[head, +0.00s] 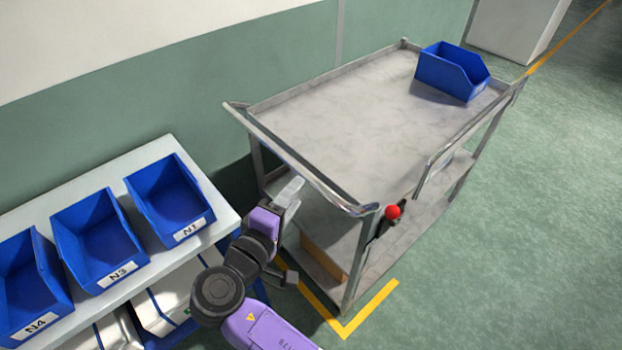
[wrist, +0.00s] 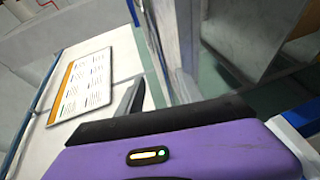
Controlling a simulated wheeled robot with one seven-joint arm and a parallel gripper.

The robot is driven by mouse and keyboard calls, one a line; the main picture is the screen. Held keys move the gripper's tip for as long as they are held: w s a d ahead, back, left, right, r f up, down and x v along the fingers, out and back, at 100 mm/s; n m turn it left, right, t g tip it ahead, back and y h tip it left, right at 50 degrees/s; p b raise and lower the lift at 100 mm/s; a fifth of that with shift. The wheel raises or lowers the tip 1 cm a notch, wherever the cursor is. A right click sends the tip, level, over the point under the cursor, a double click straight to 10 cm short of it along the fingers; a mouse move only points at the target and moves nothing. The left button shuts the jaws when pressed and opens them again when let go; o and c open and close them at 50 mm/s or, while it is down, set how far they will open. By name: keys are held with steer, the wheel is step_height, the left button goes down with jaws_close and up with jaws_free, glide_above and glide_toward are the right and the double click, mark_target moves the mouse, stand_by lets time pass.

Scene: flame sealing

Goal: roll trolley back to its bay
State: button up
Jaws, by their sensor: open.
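The trolley (head: 330,120) is a grey metal cart with a top deck, a lower shelf and a push handle (head: 300,165) at its near end. It stands beside the green and white wall. A yellow floor marking (head: 345,332) forms a corner around its near leg, which stands just inside the lines. A red-knobbed lever (head: 392,212) is on the near right corner. My gripper (head: 289,193) is open, just below and beside the left part of the handle; I cannot tell whether they touch. One grey finger shows in the wrist view (wrist: 128,95).
A blue bin (head: 455,72) sits on the far end of the deck. A white shelf (head: 228,222) with blue bins labelled N1, N3 and N4 stands at left, close to my arm. A white cabinet (head: 512,25) stands behind. The floor at right (head: 545,220) is clear.

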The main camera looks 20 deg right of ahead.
mark_target(308, 182)
steer(key=shift+d+f, duration=0.1)
steer(key=shift+d, duration=0.25)
steer(key=p+x, duration=0.1)
steer(key=x, duration=0.6)
steer(key=shift+w+p, duration=0.15)
steer(key=shift+p, duration=0.15)
jaws_close()
steer(key=shift+f, duration=0.1)
stand_by(0.7)
